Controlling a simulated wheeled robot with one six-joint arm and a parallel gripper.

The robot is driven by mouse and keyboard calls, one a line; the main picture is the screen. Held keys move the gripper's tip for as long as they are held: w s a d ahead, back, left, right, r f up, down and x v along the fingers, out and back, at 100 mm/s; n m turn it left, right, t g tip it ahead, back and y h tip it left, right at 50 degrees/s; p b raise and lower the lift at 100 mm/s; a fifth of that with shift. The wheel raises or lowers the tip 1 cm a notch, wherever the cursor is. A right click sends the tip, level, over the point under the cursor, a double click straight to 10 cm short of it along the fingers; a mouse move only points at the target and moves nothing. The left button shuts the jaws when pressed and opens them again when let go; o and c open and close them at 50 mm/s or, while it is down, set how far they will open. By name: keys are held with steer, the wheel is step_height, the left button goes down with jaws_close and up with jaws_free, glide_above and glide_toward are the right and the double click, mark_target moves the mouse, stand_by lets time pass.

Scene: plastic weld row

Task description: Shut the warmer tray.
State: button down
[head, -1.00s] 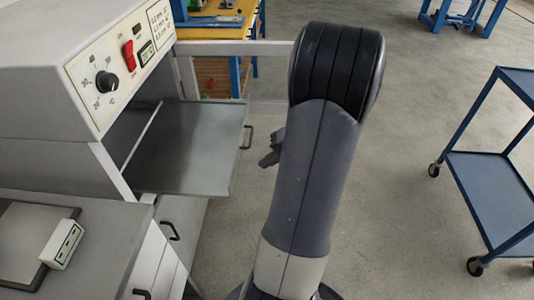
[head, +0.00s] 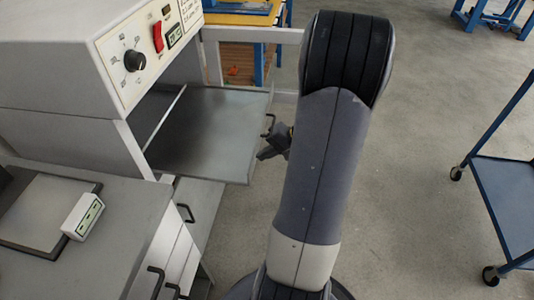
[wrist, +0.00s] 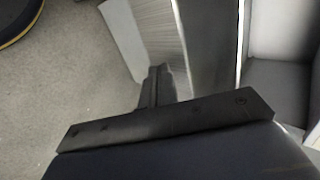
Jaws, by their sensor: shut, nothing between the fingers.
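The warmer tray (head: 215,125) is a flat grey metal tray, drawn out to the right from the warmer (head: 60,60) in the head view. Its dark bar handle (head: 269,124) is on its front edge. My gripper (head: 263,154) is dark, shut and empty, right by the front edge, just below the handle in the picture; I cannot tell whether it touches. My arm partly hides the gripper. In the wrist view the shut fingers (wrist: 156,85) point at brushed grey metal (wrist: 155,35); which part it is, I cannot tell.
The warmer's panel has a black knob (head: 135,61) and a red switch (head: 158,37). A grey cabinet with drawers (head: 150,215) stands in front of it, bearing a scale (head: 40,212). A blue cart (head: 505,190) stands at right. The floor between is clear.

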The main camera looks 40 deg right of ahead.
mark_target(163, 149)
steer(key=w+a+b, duration=0.1)
steer(key=w+a, duration=0.5)
steer(key=w, duration=0.2)
steer(key=w+a+b, duration=0.2)
steer(key=w+a, duration=0.5)
steer(key=w, duration=0.1)
steer(key=w+a+b, duration=0.1)
steer(key=w+a, duration=0.6)
steer(key=shift+w+a, duration=0.25)
steer(key=shift+w, duration=0.15)
steer(key=shift+w+a+r, duration=0.1)
steer(key=shift+w+a, duration=0.2)
steer(key=shift+w, duration=0.1)
